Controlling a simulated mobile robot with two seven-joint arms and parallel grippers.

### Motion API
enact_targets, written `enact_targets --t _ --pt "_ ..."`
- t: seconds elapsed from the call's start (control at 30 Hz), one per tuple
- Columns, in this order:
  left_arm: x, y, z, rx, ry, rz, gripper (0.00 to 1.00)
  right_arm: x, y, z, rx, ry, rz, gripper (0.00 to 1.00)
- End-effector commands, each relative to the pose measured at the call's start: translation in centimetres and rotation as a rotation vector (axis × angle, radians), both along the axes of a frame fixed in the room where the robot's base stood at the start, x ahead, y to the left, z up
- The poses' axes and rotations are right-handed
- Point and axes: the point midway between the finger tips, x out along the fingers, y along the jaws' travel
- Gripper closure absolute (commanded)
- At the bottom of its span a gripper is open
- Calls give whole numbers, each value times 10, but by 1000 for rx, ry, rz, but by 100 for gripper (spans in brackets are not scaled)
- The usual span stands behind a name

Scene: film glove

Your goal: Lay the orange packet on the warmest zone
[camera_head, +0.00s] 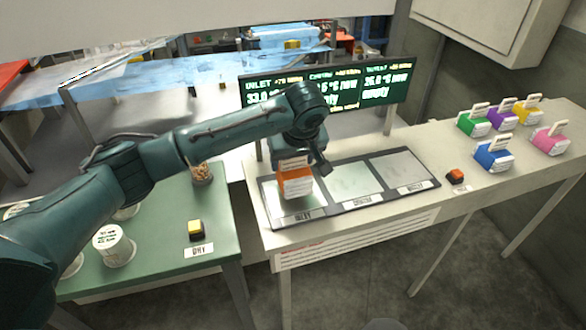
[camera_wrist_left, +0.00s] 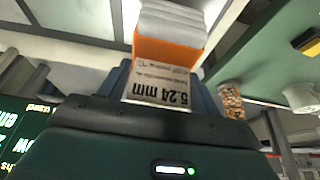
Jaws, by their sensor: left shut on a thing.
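The orange packet (camera_head: 296,184) hangs in my left gripper (camera_head: 294,165) over the left zone, labelled INLET (camera_head: 314,203), of a dark-framed three-zone plate. I cannot tell whether it touches the zone. In the left wrist view the packet (camera_wrist_left: 168,52) sits between the jaws, its label reading "5.24 mm". The middle zone (camera_head: 350,180) and the right zone (camera_head: 403,168), labelled OUTLET, are bare. The display (camera_head: 375,92) behind is partly covered by my arm; its left panel appears to read 33.0 °C and its right one 25.0 °C. My right gripper is out of view.
Green, purple, yellow, blue (camera_head: 493,157) and pink packets stand at the bench's right. An orange-topped button (camera_head: 456,176) lies right of the plate. A green table (camera_head: 165,262) at left carries white tubs (camera_head: 114,245) and a yellow button (camera_head: 196,230) by a DRY label.

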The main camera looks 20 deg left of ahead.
Motion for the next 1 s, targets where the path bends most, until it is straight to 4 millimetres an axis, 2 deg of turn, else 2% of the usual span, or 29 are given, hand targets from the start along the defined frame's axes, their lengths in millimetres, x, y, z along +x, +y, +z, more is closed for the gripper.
enact_targets --t 0.2,0.53,0.57,0.8,1.0 --pt "0 1 -29 2 2 1 62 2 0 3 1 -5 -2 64" --pt "0 0 -33 0 1 0 62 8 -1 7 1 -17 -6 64" --pt "-1 0 -34 0 1 0 36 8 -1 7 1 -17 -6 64" --pt "0 0 -34 1 1 0 17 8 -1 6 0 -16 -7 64" --pt "0 0 -34 1 1 -1 15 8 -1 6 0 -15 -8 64"
